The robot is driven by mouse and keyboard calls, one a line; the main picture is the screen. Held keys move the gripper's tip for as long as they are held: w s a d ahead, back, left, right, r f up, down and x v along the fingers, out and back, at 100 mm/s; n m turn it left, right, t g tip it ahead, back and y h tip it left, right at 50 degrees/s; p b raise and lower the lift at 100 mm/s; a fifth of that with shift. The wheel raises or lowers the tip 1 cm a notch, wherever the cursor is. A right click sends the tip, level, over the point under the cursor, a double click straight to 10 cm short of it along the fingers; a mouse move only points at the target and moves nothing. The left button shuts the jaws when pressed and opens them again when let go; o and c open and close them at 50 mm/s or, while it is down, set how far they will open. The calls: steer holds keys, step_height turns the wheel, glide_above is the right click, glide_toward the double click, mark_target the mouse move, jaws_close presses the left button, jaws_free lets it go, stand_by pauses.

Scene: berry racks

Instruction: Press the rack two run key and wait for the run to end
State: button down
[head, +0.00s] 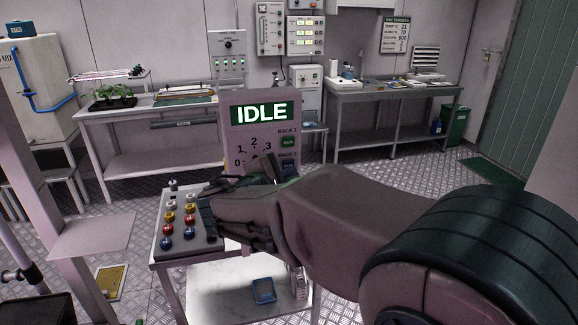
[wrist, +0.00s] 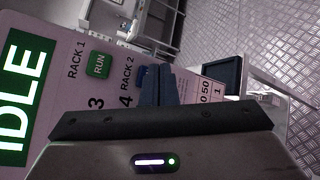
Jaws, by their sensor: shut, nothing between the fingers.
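The control panel (head: 233,118) stands upright behind my gripper, and its green display (head: 262,112) reads IDLE. The green RACK 1 key marked RUN (head: 288,142) shows on its right side; in the wrist view the same key (wrist: 99,65) is clear. Below it, the blue rack two run key (head: 288,164) is partly visible; in the wrist view only a sliver of this key (wrist: 141,76) shows beside my fingers. My gripper (wrist: 158,70) is shut and empty, its fingertips over or just before that key. I cannot tell whether they touch it. My gripper (head: 270,168) hides the panel's lower part.
A stand (head: 158,245) with several coloured knobs is left of my gripper. A blue tray (head: 263,291) lies on the white shelf below. Benches (head: 100,112) line the back wall. A green bin (head: 455,124) stands at the right. The patterned floor between is mostly clear.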

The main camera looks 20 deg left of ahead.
steer(key=shift+w, duration=0.1)
stand_by(0.7)
steer(key=shift+w+a, duration=0.15)
steer(key=shift+w, duration=0.05)
steer(key=shift+w+a+r, duration=0.15)
steer(key=shift+w+r, duration=0.15)
stand_by(1.7)
steer(key=shift+f+b, duration=0.1)
steer(key=shift+b, duration=0.25)
